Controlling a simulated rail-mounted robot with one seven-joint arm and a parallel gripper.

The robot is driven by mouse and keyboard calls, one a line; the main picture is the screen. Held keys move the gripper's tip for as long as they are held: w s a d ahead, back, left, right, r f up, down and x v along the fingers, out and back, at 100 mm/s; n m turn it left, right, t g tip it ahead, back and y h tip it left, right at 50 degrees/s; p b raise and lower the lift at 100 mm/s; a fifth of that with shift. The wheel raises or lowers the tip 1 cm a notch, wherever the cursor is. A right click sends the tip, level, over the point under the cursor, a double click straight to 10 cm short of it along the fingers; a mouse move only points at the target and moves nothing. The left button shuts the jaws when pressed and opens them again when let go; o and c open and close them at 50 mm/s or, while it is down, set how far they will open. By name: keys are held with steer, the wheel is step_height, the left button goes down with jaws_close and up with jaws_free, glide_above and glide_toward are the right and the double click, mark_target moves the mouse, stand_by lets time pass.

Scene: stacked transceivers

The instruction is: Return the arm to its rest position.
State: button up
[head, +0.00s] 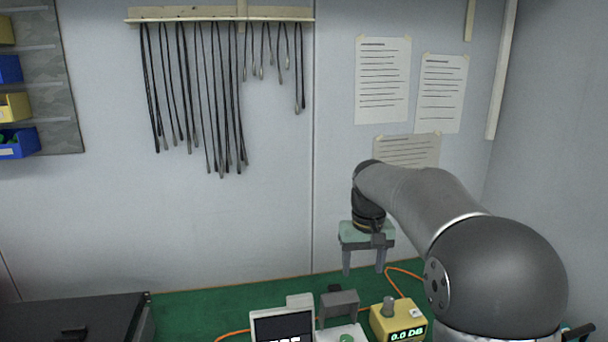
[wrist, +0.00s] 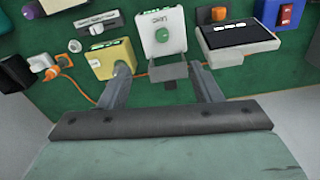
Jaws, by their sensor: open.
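My gripper (head: 363,262) hangs from my grey arm in the head view, fingers pointing down above the green bench. In the wrist view my gripper (wrist: 166,92) shows its two fingers spread wide apart with nothing held between them. The fingers are above the bench devices in the head view. Whether any fingertip touches a device cannot be told from the wrist view.
The green bench (head: 200,307) carries a yellow meter (head: 398,322) reading 0.0, a white device with a dark screen (head: 283,326) and a white unit with a green knob (wrist: 161,34). Orange cable (wrist: 77,87) runs across the bench. A black case (head: 100,315) stands at left. Cables hang on the back wall.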

steer(key=s+f, duration=0.3)
steer(key=s, duration=0.7)
steer(key=s+d+f, duration=0.1)
steer(key=s+f, duration=0.2)
steer(key=s, duration=0.7)
steer(key=s+f+m+b, duration=0.1)
steer(key=s+f, duration=0.2)
steer(key=s, duration=0.8)
steer(key=shift+d+f, duration=0.35)
steer(key=shift+d, duration=0.05)
